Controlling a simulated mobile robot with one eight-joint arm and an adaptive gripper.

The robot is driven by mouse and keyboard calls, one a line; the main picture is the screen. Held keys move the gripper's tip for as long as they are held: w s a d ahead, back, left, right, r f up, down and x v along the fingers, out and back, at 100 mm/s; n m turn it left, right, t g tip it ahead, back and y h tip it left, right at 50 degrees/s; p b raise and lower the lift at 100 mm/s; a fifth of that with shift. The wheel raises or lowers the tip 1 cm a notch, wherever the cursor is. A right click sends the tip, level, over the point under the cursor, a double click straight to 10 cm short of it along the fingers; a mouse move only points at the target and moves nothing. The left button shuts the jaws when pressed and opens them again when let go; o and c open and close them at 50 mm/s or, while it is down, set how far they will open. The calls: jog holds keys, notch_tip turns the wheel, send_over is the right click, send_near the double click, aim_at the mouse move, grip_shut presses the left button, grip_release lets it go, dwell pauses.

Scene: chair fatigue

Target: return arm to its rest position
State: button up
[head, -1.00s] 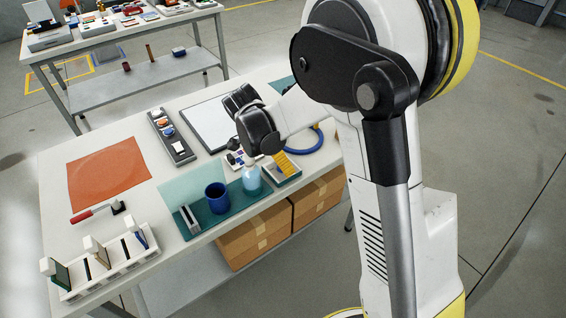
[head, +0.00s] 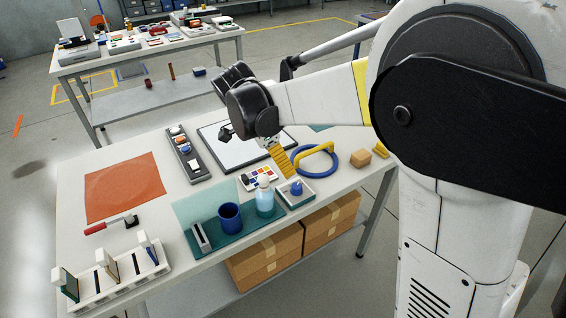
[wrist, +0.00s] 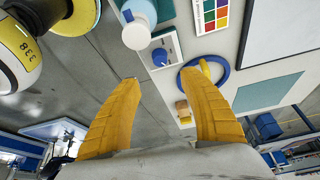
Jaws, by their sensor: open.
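My gripper (wrist: 167,105) shows in the wrist view as two yellow fingers spread apart with nothing between them. In the head view a yellow finger (head: 280,160) points down over the table, in front of the white board; the rest of the gripper is largely hidden by my arm. My arm is bent, with its big joint at the right of the head view. The work table (head: 75,228) lies below the gripper.
Boxes (head: 265,262) stand under the table. A second table (head: 75,68) stands behind; open floor lies around.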

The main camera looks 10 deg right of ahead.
jog(key=s+d+r+n+t+y, duration=0.2)
jog(key=s+n+t, duration=0.1)
jog(key=s+n, duration=0.5)
jog(key=s+d+r+n+t+y, duration=0.2)
jog(key=s+n+t, duration=0.1)
jog(key=s+n, duration=0.5)
jog(key=shift+s+d+y, duration=0.25)
jog(key=shift+s+y, duration=0.05)
jog(key=shift+s, duration=1.35)
